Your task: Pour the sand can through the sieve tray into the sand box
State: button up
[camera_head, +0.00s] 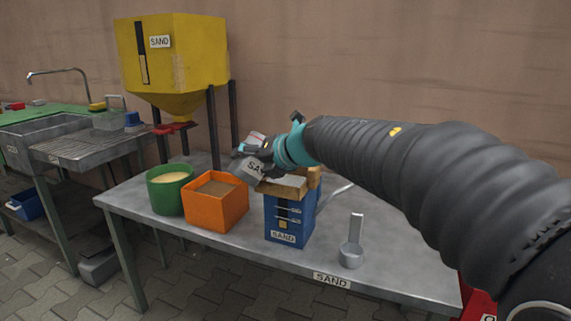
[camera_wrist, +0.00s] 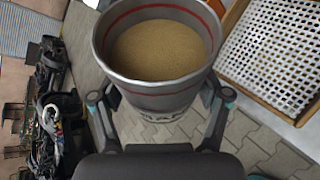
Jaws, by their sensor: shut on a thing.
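My gripper (camera_wrist: 158,118) is shut on the grey sand can (camera_wrist: 155,88), which has a red ring inside its rim and holds tan sand. In the head view the can (camera_head: 257,171) is tilted and held above the table, close to the sieve tray (camera_head: 283,187). The sieve tray has a wooden frame and rests on top of the blue sand box (camera_head: 283,217), labelled SAND. In the wrist view the tray's white mesh (camera_wrist: 272,52) lies right of the can. My gripper and arm hide part of the tray in the head view.
An orange bin (camera_head: 216,203) and a green tub (camera_head: 168,190) stand left of the sand box. A grey scoop (camera_head: 351,248) stands on the table (camera_head: 395,262) to its right. A yellow sand hopper (camera_head: 175,60) stands behind. A sink (camera_head: 45,130) is at far left.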

jog(key=shift+f+b, duration=0.1)
jog(key=shift+b, duration=0.25)
dwell(0.7)
jog(key=shift+w+r+m+g+y+b, duration=0.1)
jog(key=shift+r+m+g+y+b, duration=0.6)
jog(key=shift+r+m+y, duration=0.75)
dwell(5.1)
